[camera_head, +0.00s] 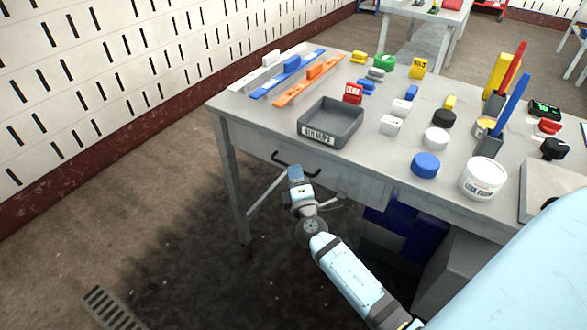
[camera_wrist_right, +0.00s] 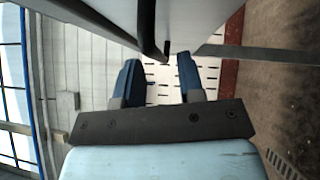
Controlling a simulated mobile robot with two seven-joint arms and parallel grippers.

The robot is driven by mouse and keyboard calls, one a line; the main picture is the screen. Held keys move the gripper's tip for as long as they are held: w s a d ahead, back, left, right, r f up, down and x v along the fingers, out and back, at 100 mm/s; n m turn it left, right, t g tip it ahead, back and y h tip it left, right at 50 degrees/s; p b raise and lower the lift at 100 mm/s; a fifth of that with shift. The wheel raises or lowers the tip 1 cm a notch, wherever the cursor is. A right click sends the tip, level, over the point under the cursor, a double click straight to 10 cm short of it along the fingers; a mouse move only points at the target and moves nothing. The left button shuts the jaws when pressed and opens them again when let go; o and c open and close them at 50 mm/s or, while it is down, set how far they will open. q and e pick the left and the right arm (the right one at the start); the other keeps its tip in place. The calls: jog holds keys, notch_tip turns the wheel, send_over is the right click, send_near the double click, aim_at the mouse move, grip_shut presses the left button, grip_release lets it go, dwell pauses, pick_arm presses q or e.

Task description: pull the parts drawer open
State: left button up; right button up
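The parts drawer (camera_head: 352,180) is in the front of the grey workbench, and its front looks flush with the bench. Its dark bar handle (camera_head: 282,159) sticks out from the drawer front. My right gripper (camera_head: 295,170) is right at the handle, in front of the drawer. In the right wrist view its two blue fingers (camera_wrist_right: 159,66) are apart, and the dark handle (camera_wrist_right: 147,28) lies ahead of and between the fingertips. I cannot tell whether either finger touches it. My left gripper is not in view.
On the workbench top (camera_head: 385,160) stand a grey tray (camera_head: 348,140), a blue cylinder (camera_head: 425,165), a white tub (camera_head: 483,179) and several coloured parts. A bench leg (camera_head: 229,180) is left of my gripper. The floor (camera_head: 150,200) in front of the bench at left is clear.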

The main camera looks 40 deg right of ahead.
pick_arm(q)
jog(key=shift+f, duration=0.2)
pick_arm(e)
jog(key=shift+x, duration=1.3)
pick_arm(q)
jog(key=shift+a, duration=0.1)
pick_arm(e)
grip_shut()
jog(key=shift+a+f, duration=0.1)
